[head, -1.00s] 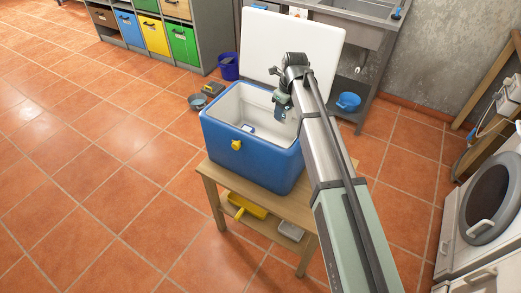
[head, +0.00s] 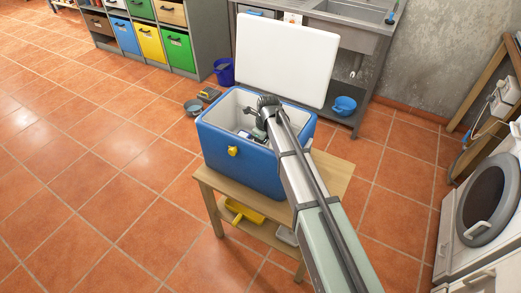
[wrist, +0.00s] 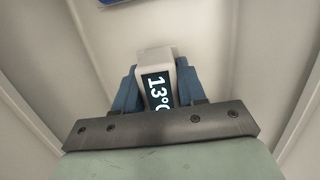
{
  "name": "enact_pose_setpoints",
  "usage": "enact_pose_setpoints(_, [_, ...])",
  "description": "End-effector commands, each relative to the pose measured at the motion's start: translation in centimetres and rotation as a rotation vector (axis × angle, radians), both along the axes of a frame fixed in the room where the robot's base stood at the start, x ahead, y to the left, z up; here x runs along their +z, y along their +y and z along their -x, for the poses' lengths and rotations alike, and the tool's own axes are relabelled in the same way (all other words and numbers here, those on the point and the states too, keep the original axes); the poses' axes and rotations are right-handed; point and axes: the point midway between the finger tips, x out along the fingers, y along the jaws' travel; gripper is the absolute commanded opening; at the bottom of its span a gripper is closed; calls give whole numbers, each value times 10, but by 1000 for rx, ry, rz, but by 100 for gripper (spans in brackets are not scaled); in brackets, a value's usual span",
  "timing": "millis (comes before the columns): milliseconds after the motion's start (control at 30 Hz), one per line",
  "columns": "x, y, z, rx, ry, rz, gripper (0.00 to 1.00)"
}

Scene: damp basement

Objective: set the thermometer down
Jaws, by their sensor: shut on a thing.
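The thermometer (wrist: 157,84) is a small pale block with a dark display reading 13°C. My gripper (wrist: 157,72) is shut on it, with a blue finger on each side. The blue cooler box (head: 240,163) stands open, and its pale inner walls surround the gripper in the wrist view. In the head view my gripper (head: 257,134) reaches down inside the box, and the arm partly hides it. I cannot tell whether the thermometer touches the box floor.
The white lid (head: 287,60) stands up behind the box. A blue thing (wrist: 121,1) shows at the top edge of the wrist view. The box stands on a wooden table (head: 335,175) with a yellow item (head: 243,211) on its lower shelf.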

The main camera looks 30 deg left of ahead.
Motion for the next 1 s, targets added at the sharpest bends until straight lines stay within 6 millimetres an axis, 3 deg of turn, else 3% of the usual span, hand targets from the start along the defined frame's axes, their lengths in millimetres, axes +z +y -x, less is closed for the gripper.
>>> enact_pose_setpoints(333, [-35,0,0,0,2,1,9])
enact_pose_setpoints(767, [-40,0,0,0,0,0,9])
enact_pose_setpoints(800, [-40,0,0,0,0,0,42])
enact_pose_setpoints(1000, [-40,0,0,0,0,0,61])
